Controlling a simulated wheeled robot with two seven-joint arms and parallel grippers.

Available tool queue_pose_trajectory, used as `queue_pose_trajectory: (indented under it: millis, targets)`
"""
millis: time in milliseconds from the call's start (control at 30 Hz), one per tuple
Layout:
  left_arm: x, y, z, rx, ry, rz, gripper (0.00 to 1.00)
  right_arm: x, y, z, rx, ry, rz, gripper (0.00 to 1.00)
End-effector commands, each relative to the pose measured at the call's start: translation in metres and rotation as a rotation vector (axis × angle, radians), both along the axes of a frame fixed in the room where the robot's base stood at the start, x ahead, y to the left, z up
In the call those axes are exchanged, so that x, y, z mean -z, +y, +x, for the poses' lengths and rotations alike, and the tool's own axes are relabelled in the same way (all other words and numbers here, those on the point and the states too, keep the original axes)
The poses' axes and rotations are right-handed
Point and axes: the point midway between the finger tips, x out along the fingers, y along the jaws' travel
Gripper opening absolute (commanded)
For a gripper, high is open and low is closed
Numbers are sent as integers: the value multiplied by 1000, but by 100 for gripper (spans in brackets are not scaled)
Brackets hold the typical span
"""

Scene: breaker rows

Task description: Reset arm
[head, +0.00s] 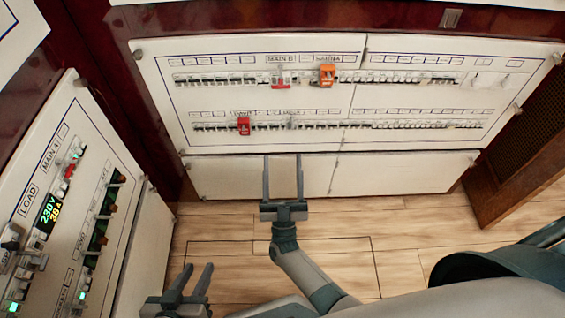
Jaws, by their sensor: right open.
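My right gripper (283,160) points up at the lower edge of the breaker panel (350,104). Its two fingers are spread wide with nothing between them. They overlap the white lower panel strip (390,176); I cannot tell whether they touch it. My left gripper (199,268) is low in the picture, right of the left-hand panel (120,252), with its fingers apart and empty. The breaker panel has two rows of switches, with a red piece (281,82) and an orange piece (327,75) on the upper row and a red piece (243,126) on the lower row.
The left-hand panel carries a lit display (48,213) reading about 230 V, a red switch (69,171) and green lights. A dark red wooden frame surrounds the panels. The wooden floor (420,230) is clear at the centre right. A brown slatted side (530,150) stands at right.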

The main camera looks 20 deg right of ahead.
Motion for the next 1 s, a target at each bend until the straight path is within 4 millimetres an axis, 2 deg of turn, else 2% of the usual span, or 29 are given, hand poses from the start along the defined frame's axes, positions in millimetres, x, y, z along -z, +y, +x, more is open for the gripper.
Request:
queue_pose_trajectory:
  millis: [567,833,1000]
  targets:
    - [0,0,0,-1,3,-1,31,1,3,2,-46,44,2,58]
    - [0,0,0,0,2,0,31,11,22,3,-228,248,12,58]
    - [0,0,0,0,2,0,31,21,37,-8,-359,436,22,58]
